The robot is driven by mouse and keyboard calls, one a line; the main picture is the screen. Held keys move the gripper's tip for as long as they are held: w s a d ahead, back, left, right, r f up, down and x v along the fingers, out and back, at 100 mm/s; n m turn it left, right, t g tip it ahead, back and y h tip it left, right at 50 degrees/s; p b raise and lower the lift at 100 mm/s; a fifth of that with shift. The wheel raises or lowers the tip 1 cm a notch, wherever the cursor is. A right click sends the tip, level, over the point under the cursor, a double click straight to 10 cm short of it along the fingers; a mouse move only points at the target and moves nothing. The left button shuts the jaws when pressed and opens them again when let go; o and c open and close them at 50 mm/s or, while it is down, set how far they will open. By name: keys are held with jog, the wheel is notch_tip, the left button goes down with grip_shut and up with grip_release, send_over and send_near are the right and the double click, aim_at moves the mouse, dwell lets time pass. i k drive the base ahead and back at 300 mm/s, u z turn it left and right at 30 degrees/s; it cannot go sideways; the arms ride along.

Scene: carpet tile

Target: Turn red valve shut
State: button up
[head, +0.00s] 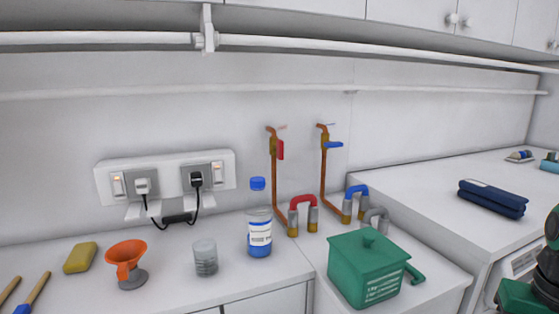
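The red valve (280,149) is on a copper pipe (274,185) on the back wall. Its red lever hangs vertically, in line with the pipe, just right of the brass valve body. To its right, a second copper pipe (323,180) carries a blue valve (333,144), whose lever lies roughly level, across its pipe. My gripper is not in the head view, and nothing is touching either valve.
Below the valves stand red (303,201) and blue (357,191) U-shaped pieces with grey ends, a blue-capped bottle (260,235) and a green lidded box (368,262). A rail (110,38) runs above. Wired sockets (167,174) sit left. A dark and green thing (548,275) is cut off at right.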

aim_at(281, 144)
jog(key=z, duration=2.4)
jog(key=k, duration=0.65)
jog(key=u, duration=2.4)
